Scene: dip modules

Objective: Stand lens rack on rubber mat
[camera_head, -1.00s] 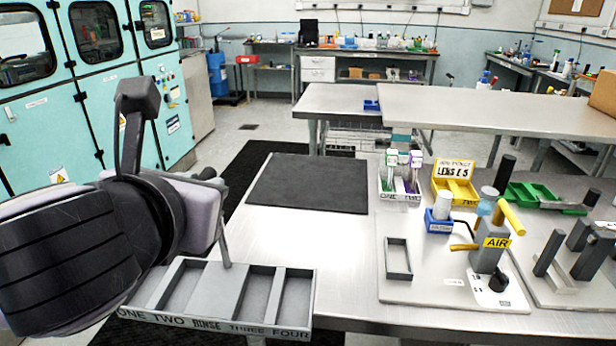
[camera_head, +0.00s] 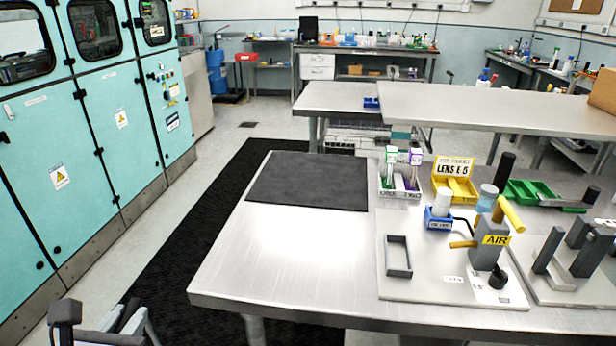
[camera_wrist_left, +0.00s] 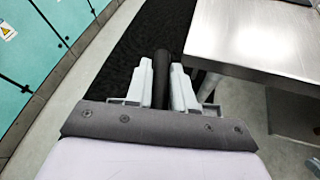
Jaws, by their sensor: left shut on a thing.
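My left gripper (camera_head: 118,322) is low at the bottom left of the head view, partly cut off. In the left wrist view its pale grey fingers (camera_wrist_left: 160,85) are shut on a dark upright rod (camera_wrist_left: 161,72), which appears to be the handle of the lens rack. The rest of the rack, a grey compartmented tray, is out of view. The black rubber mat (camera_head: 310,182) lies flat and bare on the back left of the steel table (camera_head: 270,262). My gripper is left of the table and apart from it. My right gripper is not in view.
A white holder with tubes (camera_head: 400,190), a yellow tray marked LENS E-5 (camera_head: 455,188), a small grey frame (camera_head: 398,256) and an AIR stand (camera_head: 490,245) occupy the table's right. The table's front left is clear. Teal cabinets (camera_head: 90,130) stand at left.

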